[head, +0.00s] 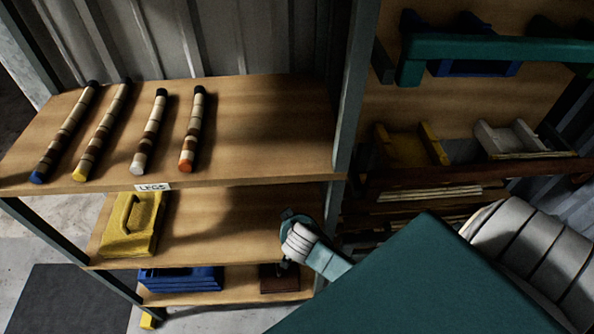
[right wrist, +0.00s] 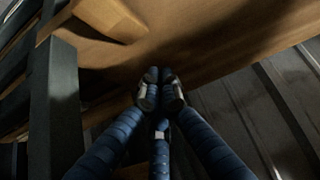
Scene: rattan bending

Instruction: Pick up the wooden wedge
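My right gripper (head: 300,240) is beside the right end of the middle shelf in the head view. In the right wrist view, its dark blue fingers (right wrist: 160,90) come together at the tips, and I see nothing held between them. A pale tan wooden piece (right wrist: 108,22) with slanted sides is at the upper left of the right wrist view, apart from the fingertips. It may be the wooden wedge, but I cannot tell for sure. I cannot make out a wedge in the head view. My left gripper is out of view.
Several banded rods (head: 148,130) lie on the top shelf (head: 260,130), which has a label. A yellow tool (head: 130,225) is on the middle shelf (head: 215,222). Blue cases (head: 182,280) and a dark brown block (head: 280,278) are on the bottom shelf. A post (head: 352,90) divides the racks.

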